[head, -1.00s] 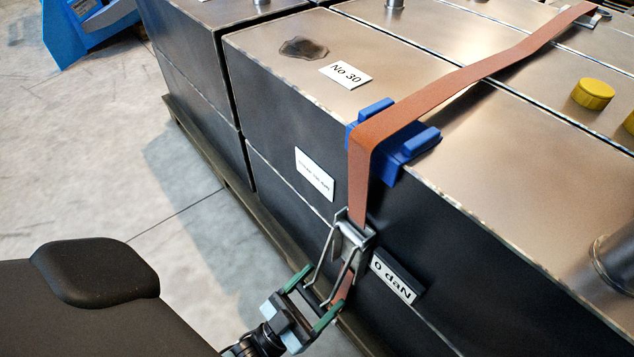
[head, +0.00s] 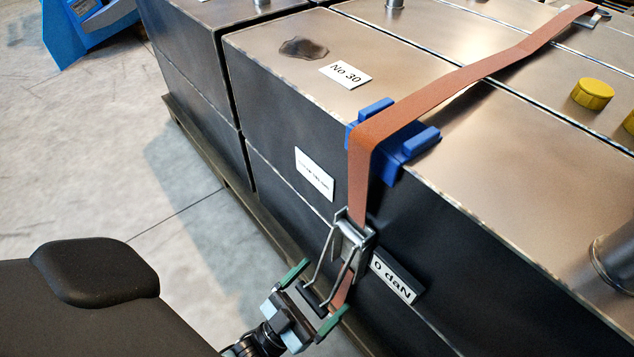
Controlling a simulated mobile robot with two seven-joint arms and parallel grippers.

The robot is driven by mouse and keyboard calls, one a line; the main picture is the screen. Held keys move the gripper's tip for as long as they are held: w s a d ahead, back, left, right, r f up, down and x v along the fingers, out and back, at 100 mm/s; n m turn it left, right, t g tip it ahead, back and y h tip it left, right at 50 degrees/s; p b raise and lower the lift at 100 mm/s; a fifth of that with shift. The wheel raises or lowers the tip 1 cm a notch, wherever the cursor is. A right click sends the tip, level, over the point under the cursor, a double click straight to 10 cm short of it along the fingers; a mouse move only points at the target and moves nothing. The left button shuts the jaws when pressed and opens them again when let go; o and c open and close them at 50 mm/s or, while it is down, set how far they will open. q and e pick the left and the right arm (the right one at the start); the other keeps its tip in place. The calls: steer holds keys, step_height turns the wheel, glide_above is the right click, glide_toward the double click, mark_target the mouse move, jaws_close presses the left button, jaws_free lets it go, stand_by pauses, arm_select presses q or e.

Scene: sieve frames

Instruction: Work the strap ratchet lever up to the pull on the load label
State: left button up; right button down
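The strap ratchet (head: 352,238) hangs on the orange-brown strap (head: 360,185) against the dark front side of a metal block. Its metal lever (head: 324,262) points down and outward, toward my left gripper. My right gripper is not in view.
A blue corner protector (head: 395,145) sits under the strap on the block's top edge. Labels include "No 30" (head: 346,74) on top and a white one (head: 314,174) on the side. Yellow caps (head: 593,94) stand at right.

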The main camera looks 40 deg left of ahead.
arm_select(q)
steer(key=shift+s+f, duration=0.1)
steer(key=p+v, duration=0.1)
steer(key=v, duration=0.6)
steer(key=shift+s+a+f, duration=0.1)
steer(key=shift+s, duration=0.2)
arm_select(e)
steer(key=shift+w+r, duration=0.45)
